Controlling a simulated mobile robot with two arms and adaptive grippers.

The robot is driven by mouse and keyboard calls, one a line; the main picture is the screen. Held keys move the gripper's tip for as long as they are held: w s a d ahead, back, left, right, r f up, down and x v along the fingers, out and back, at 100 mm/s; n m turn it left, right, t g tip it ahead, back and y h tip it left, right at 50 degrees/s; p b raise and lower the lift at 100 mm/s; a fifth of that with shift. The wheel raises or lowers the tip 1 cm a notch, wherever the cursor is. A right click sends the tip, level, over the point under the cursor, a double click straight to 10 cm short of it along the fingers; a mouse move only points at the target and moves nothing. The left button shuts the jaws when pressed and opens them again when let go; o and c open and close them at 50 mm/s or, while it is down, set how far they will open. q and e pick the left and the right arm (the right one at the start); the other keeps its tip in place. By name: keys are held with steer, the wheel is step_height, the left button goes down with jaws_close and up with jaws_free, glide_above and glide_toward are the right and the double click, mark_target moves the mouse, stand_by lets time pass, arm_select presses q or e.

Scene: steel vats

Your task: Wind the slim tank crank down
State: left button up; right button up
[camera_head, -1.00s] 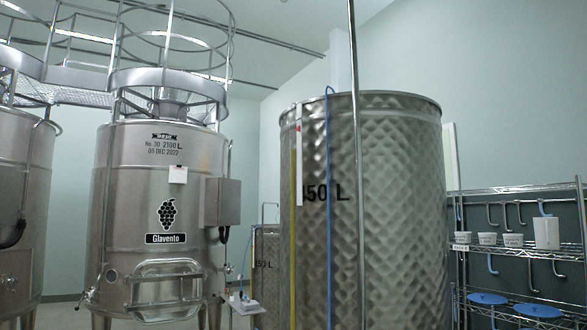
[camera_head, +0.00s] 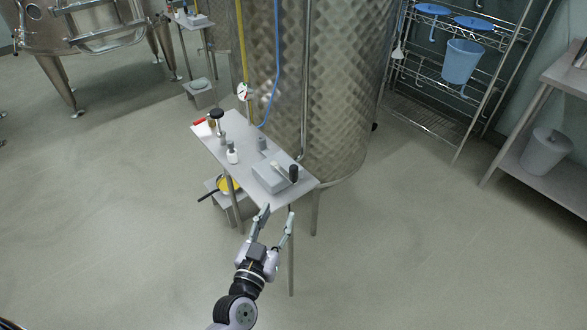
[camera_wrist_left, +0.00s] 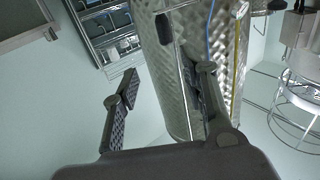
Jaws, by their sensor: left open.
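The slim tank (camera_head: 330,90) is a tall dimpled steel cylinder. A small steel table (camera_head: 215,146) stands in front of it. On the table's near right part is a grey box (camera_head: 270,178) with a short lever and a black upright knob (camera_head: 293,173), which looks like the crank. My left gripper (camera_head: 278,214) is open and empty, its fingers pointing at the table's near edge, just short of the box in the picture. In the left wrist view the fingers (camera_wrist_left: 166,90) are spread, with the tank (camera_wrist_left: 165,85) beyond. My right gripper is not in view.
The table also holds a black-topped knob (camera_head: 216,114), a small white bottle (camera_head: 232,154) and a grey peg. A yellow pan (camera_head: 228,184) sits on a low stand below. A wire shelf (camera_head: 430,118) and a bench (camera_head: 560,80) stand right. The near floor is clear.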

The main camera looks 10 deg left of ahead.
mark_target(293, 177)
arm_select(q)
steer(key=w, duration=1.6)
steer(key=shift+w+d+f, duration=0.1)
steer(key=shift+d+f, duration=0.05)
steer(key=shift+f, duration=0.2)
jaws_close()
stand_by(0.4)
